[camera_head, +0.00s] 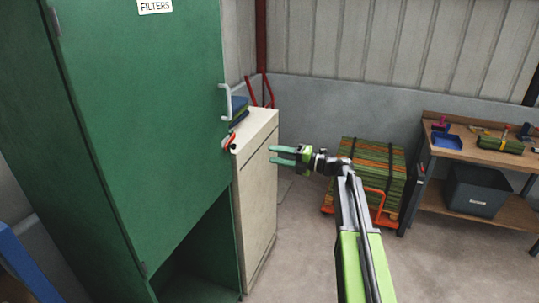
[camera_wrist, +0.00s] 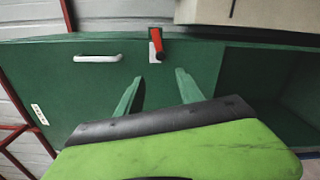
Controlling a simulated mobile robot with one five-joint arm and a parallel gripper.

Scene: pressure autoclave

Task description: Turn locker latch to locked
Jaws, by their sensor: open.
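The green locker (camera_head: 150,130) stands at the left in the head view, its upper door closed. Its latch (camera_head: 229,141) is a small red lever on a pale plate, below the door handle at the door's right edge. In the wrist view the locker appears sideways, and the red latch lever (camera_wrist: 155,36) points toward the picture's top from a dark pivot. My gripper (camera_head: 270,154) is open and empty, right of the latch and apart from it. In the wrist view the fingers of my gripper (camera_wrist: 158,75) point toward the latch plate, one on each side.
A white door handle (camera_head: 226,101) sits above the latch. A cream cabinet (camera_head: 257,190) stands directly right of the locker, with blue items (camera_head: 239,106) behind the latch. A strapped stack (camera_head: 368,175) on an orange cart and a workbench (camera_head: 480,147) are farther right. Open floor lies between.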

